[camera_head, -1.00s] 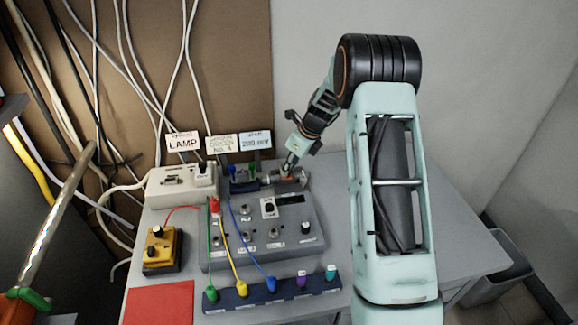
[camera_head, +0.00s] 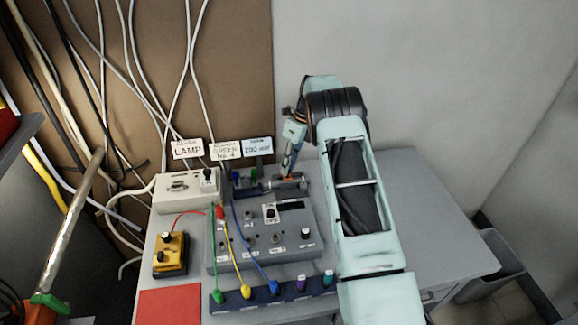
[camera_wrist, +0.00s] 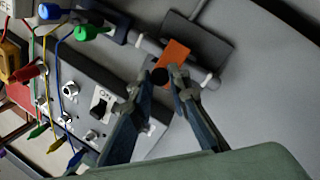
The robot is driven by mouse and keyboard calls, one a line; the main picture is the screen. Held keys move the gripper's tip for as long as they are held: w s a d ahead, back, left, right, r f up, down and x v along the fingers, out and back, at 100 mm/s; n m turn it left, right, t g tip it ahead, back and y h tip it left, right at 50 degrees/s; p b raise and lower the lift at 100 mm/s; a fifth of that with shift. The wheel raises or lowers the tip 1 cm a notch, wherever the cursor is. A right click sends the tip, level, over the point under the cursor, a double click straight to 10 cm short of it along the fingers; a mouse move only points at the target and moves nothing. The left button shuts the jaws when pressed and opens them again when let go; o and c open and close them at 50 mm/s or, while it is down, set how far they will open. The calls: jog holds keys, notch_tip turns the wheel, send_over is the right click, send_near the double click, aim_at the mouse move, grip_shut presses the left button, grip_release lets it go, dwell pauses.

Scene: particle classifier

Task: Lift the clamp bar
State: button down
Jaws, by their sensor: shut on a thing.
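The clamp bar (camera_wrist: 203,77) is a grey rod with pale ends at the back right of the grey control box (camera_head: 227,262). In the head view the bar (camera_head: 268,187) is small and partly hidden by my gripper (camera_head: 287,176). The exact contact is hard to see.
Coloured plugs and cables (camera_head: 248,240) cover the box's left and front. A beige lamp unit (camera_head: 187,189), a yellow box (camera_head: 170,254) and a red sheet (camera_head: 168,305) are at left. Label cards stand behind. The table (camera_head: 425,230) is clear at right.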

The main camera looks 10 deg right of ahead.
jog(key=shift+w+r, duration=0.1)
jog(key=shift+w, duration=0.05)
jog(key=c, duration=1.8)
grip_release()
jog(key=v, duration=1.2)
